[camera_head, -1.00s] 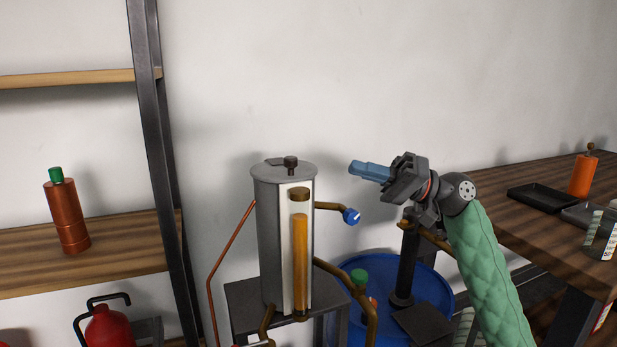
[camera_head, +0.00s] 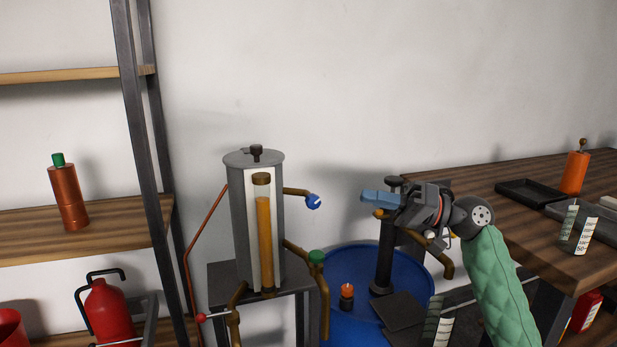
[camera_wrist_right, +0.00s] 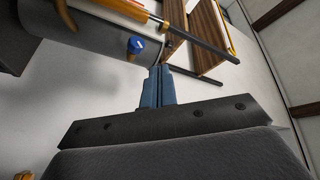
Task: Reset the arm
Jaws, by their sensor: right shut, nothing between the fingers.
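My right gripper (camera_head: 380,198) has blue fingers, pressed together with nothing between them. It points left in the head view, in front of the wall, right of the grey cylindrical tank (camera_head: 240,215) and apart from it. The tank has an amber sight tube and a pipe ending in a blue knob (camera_head: 313,201); the gripper tip is a little to the knob's right. In the right wrist view the closed fingers (camera_wrist_right: 157,88) show at the centre, with the blue knob (camera_wrist_right: 136,45) beyond them to the upper left. My left gripper is not in view.
A blue drum (camera_head: 345,270) with a dark post (camera_head: 385,255) and brown pipe stands below the right gripper. A wooden table (camera_head: 470,190) with trays and an orange bottle (camera_head: 574,172) is at right. Shelves (camera_head: 90,240) with a copper bottle (camera_head: 67,197) are at left.

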